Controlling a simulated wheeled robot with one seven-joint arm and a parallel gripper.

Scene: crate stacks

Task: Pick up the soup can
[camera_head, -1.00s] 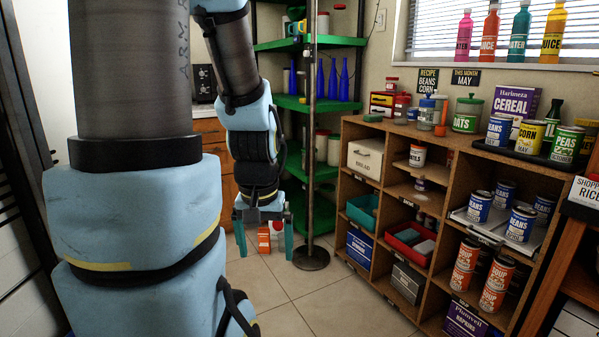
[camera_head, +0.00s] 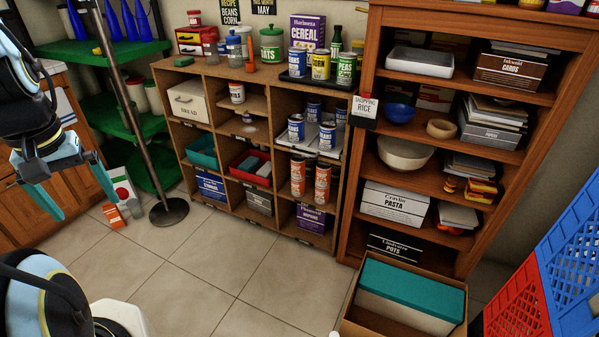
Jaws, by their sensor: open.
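Orange-and-white soup cans (camera_head: 322,176) stand in a lower right compartment of the low wooden shelf (camera_head: 215,164). They form two front stacks, each two cans high, with the left stack (camera_head: 298,167) close beside the right one. Darker shapes behind them are hard to make out. My gripper (camera_head: 80,196) is at the far left, pointing down, with its two teal fingers apart and nothing between them. It is well to the left of the cans and not touching anything.
Blue bean cans (camera_head: 327,136) stand on the level above the soup. A tall wooden bookcase (camera_head: 352,190) is on the right. An open cardboard box (camera_head: 350,325) and blue and red crates (camera_head: 575,262) are at front right. A pole (camera_head: 130,110) stands at left. The tiled floor between is clear.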

